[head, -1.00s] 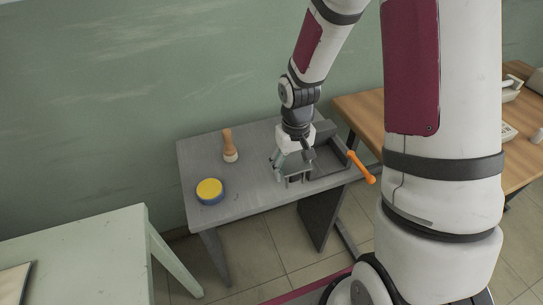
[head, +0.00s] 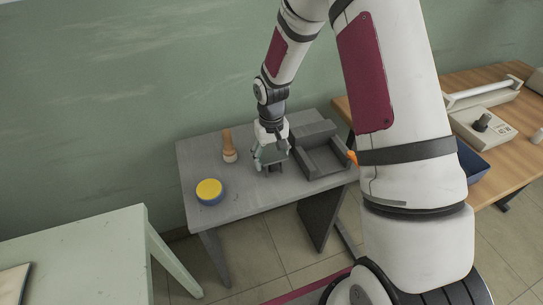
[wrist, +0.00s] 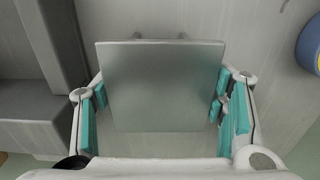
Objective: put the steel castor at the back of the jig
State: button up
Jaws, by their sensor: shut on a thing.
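My gripper (head: 270,157) is over the middle of the grey table, just left of the jig. It is shut on the steel castor, whose flat square metal plate (wrist: 160,88) fills the space between the teal finger pads in the wrist view. In the head view the castor (head: 275,167) is a small dark shape under the fingers; I cannot tell whether it touches the table. The jig (head: 325,163) is a grey block-like fixture with raised walls and a recess, at the table's right end. Its grey wall also shows at the left of the wrist view (wrist: 40,60).
A wooden-handled brush (head: 229,146) and a blue tin with a yellow top (head: 209,191) stand left of my gripper on the grey table (head: 240,202). An orange handle (head: 352,157) shows beside the jig, partly behind my arm.

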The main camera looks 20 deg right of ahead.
jog(key=o, duration=1)
jog(key=shift+f, duration=0.15)
jog(key=o, duration=0.5)
jog(key=shift+c, duration=0.2)
